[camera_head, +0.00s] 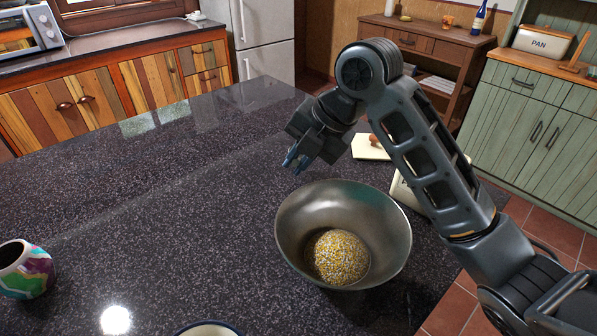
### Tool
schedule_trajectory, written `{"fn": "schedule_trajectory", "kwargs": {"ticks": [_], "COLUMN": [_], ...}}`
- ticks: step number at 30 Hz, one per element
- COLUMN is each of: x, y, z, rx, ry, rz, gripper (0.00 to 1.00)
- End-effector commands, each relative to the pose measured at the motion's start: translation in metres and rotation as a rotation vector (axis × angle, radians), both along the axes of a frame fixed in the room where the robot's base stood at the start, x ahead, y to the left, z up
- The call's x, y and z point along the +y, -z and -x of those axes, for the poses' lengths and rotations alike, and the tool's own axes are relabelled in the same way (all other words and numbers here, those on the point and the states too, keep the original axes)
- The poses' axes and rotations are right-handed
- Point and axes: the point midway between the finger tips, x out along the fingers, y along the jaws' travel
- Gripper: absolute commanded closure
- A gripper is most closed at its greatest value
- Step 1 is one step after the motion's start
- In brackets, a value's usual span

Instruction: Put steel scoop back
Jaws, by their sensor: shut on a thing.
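My gripper (297,160) is over the dark stone counter, behind and a little left of the steel bowl's rim, with its bluish fingertips pointing down and left. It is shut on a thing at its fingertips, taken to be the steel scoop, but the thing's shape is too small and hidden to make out. I see no scoop lying elsewhere. A wide steel bowl (376,222) stands upright on the counter, holding a heap of yellow and white grains (341,257).
A white canister (402,196) stands behind the bowl, mostly hidden by my arm. A pale square with a brown knob (366,153) lies behind my gripper. A colourful vase (30,272) stands at left. A bowl rim (209,327) shows at the bottom. The counter's left middle is clear.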

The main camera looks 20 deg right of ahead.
Motion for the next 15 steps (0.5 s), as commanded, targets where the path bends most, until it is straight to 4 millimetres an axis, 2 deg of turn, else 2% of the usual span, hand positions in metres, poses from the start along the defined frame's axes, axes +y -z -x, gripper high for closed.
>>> {"fn": "schedule_trajectory", "kwargs": {"ticks": [8, 15], "x": [-0.001, 0.0], "y": [0.035, 0.037], "z": [0.001, 0.0], "rx": [0.004, 0.0], "ry": [0.002, 0.0], "rz": [-0.001, 0.0], "gripper": [1.0, 1.0]}}
